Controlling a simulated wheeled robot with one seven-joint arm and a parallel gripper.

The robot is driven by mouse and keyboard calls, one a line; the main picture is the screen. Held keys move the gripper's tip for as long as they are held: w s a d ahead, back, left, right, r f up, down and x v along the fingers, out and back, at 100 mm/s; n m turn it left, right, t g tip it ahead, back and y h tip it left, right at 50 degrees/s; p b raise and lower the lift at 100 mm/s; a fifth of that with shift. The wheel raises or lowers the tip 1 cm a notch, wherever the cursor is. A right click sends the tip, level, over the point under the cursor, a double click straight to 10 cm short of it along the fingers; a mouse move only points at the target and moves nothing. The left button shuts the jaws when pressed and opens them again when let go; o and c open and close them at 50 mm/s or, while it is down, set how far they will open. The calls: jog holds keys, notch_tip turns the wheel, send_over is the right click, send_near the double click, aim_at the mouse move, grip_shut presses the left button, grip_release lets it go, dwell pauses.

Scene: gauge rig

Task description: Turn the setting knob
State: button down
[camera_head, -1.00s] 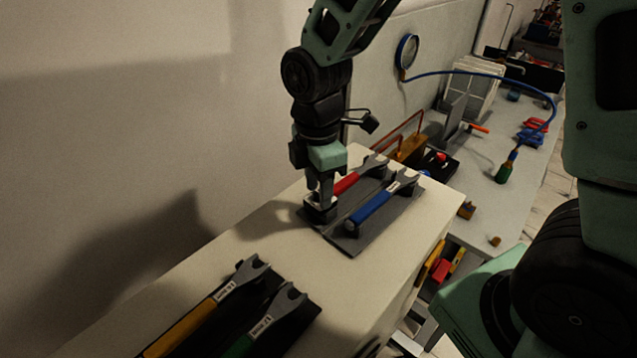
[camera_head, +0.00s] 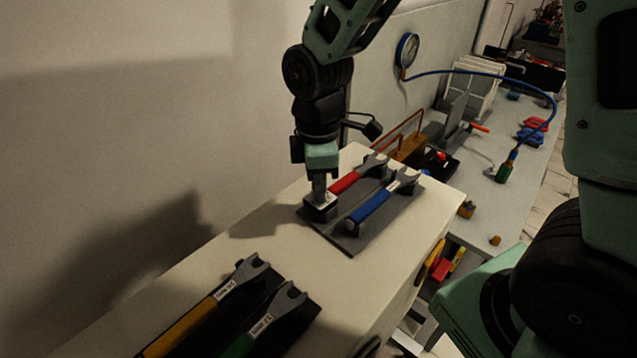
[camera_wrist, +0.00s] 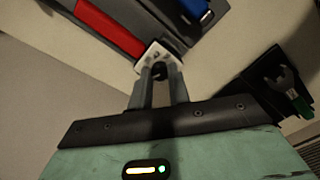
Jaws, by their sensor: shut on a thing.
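The setting knob (camera_wrist: 160,70) is a small black knob on the white-topped face (camera_wrist: 151,52) of a small dark box. In the head view the box (camera_head: 319,211) stands at the near left end of the grey plate, by the red wrench handle. My gripper (camera_head: 321,196) points straight down onto the box from above. In the wrist view my gripper's fingers (camera_wrist: 162,77) are shut on the knob, one on each side. The fingers partly hide the knob, and its marks are too small to read.
A red-handled wrench (camera_head: 345,182) and a blue-handled wrench (camera_head: 372,207) lie on the grey plate (camera_head: 349,244) beside the box. Yellow-handled (camera_head: 188,326) and green-handled (camera_head: 240,345) wrenches lie nearer. The white wall (camera_head: 120,120) is on the left. The bench top between is clear.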

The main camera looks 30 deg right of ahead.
jog(key=m, duration=0.4)
jog(key=shift+m, duration=0.3)
jog(key=m, duration=1)
jog(key=shift+d+m, duration=0.1)
jog(key=shift+m, duration=0.3)
jog(key=m+p, duration=0.1)
jog(key=m, duration=0.3)
jog(key=shift+m+t+p, duration=0.3)
jog(key=shift+p, duration=0.1)
jog(key=c, duration=1.3)
grip_release()
